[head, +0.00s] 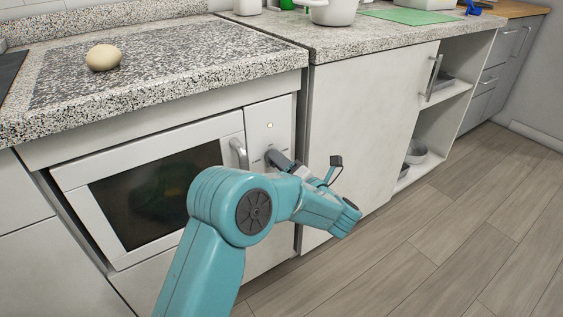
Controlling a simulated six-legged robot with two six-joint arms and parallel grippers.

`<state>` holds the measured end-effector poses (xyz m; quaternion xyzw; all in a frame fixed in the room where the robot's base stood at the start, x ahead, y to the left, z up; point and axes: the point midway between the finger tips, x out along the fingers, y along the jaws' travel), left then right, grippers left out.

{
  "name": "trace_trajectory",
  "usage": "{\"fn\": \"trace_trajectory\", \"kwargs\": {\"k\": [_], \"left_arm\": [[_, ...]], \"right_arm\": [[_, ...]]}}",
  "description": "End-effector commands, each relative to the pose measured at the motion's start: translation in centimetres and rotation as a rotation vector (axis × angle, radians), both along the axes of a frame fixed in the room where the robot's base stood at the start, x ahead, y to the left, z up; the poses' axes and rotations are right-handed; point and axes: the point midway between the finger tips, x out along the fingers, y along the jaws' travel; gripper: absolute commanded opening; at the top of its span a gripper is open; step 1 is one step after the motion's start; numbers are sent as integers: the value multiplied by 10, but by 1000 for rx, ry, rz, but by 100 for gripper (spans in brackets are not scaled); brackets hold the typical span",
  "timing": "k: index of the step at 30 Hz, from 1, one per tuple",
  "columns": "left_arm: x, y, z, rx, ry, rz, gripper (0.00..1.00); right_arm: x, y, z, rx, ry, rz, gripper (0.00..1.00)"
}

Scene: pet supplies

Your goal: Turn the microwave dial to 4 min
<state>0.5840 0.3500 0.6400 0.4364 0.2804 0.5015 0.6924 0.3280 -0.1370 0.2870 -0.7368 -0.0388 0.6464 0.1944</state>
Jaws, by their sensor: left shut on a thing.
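The white microwave (158,143) is built in under the speckled counter, with its door shut and a dark window. Its control panel (270,113) is on the right of the door, with a small lit light near the top. My left gripper (276,158) reaches the panel below that light and is shut on the dial, which the gripper mostly hides. Small marks show on the panel around it, but they are too small to read, and the dial's setting cannot be told. My right gripper is not in view.
A silver door handle (239,154) is close to the left of my gripper. The counter edge (200,95) overhangs above. An egg-shaped object (103,57) lies on the counter. A white cabinet door (366,140) and open shelves are to the right. The wooden floor (440,225) is clear.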

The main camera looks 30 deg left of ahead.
Motion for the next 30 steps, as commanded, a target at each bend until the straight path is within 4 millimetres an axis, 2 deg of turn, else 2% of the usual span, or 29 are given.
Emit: {"fn": "trace_trajectory", "kwargs": {"k": [14,23,30], "left_arm": [[-1,0,-1,172,423,1,9],[-2,0,-2,281,687,0,9],[-2,0,-3,369,897,-1,9]], "right_arm": [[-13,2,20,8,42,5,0],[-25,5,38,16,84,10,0],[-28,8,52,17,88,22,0]]}}
